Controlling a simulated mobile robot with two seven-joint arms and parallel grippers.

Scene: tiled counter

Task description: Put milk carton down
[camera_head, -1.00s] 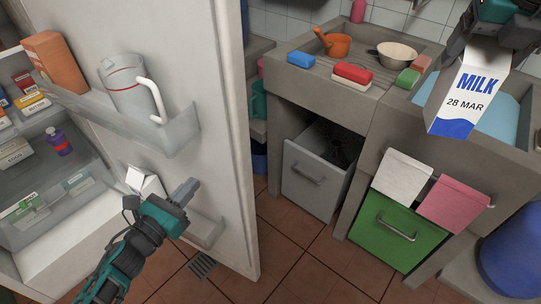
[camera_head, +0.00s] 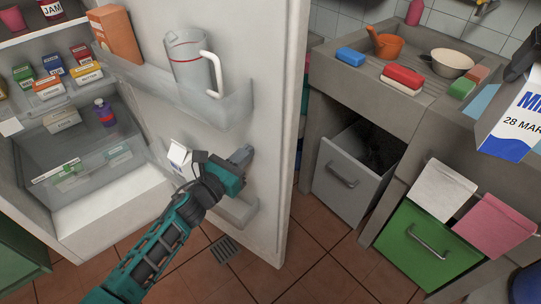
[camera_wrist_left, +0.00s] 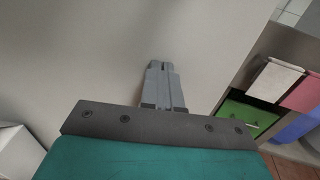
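A white and blue milk carton (camera_head: 513,122), marked MILK and 28 MAR, hangs tilted at the right edge of the head view, partly cut off. A dark part of my right gripper (camera_head: 523,58) shows at its top; its fingertips are out of frame, but the carton is held up in the air. My left gripper (camera_head: 243,154) is in front of the open fridge door's inner face, with its fingers together and empty. It also shows in the left wrist view (camera_wrist_left: 162,68). Beside it, a small white carton (camera_head: 179,154) stands low in the door, partly hidden.
The fridge door (camera_head: 275,150) stands open; its upper shelf (camera_head: 215,112) holds a white jug (camera_head: 187,62) and an orange box (camera_head: 116,33). Right of it are a counter with a bowl (camera_head: 447,62), a pulled-out grey drawer (camera_head: 345,185) and a green drawer (camera_head: 420,243).

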